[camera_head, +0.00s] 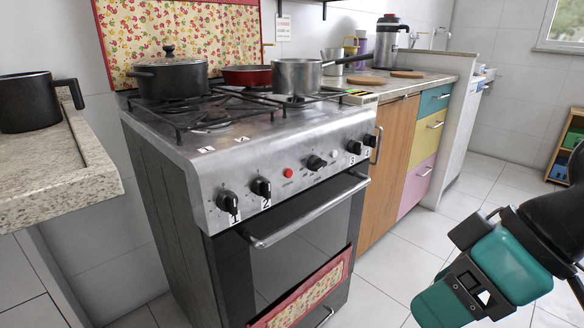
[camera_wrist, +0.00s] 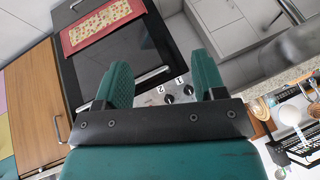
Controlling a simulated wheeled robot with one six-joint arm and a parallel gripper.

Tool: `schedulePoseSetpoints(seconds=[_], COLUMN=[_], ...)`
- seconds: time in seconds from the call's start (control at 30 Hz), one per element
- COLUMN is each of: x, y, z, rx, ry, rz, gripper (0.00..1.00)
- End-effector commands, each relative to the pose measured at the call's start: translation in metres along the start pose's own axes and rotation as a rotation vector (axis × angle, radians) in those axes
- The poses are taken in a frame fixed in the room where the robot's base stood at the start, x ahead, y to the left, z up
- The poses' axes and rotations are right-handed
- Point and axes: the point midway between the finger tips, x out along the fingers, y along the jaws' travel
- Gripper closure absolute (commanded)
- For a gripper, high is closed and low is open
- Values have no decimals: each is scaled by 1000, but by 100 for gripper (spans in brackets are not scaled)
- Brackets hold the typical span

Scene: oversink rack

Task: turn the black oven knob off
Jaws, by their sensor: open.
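The stove (camera_head: 205,160) has a row of black knobs on its steel front panel. The unnumbered black knob (camera_head: 316,163) in the middle, taken as the oven knob, sits between a red button (camera_head: 288,172) and a white one (camera_head: 333,154). The angle of its pointer is too small to tell. My gripper (camera_wrist: 162,65) is open and empty, its green fingers apart. In the head view it is at the lower right, well away from the panel. In the wrist view, knobs 2 (camera_wrist: 168,98) and 1 (camera_wrist: 188,90) show between the fingers; the middle knob is not visible.
Numbered knobs 1 (camera_head: 228,202) and 2 (camera_head: 261,187) are left of the middle knob; two more (camera_head: 354,148) are right. The oven handle (camera_head: 305,212) juts out below the panel. Pots, including a steel saucepan (camera_head: 297,76), stand on top. The floor before the stove is clear.

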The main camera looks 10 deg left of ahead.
Motion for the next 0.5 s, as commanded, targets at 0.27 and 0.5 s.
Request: schedulePoseSetpoints(seconds=[0.27,0.5], x=[53,37], y=[83,155], z=[-107,-138], rx=[-403,-456], ry=[701,1048], rz=[-21,219], gripper=[36,36])
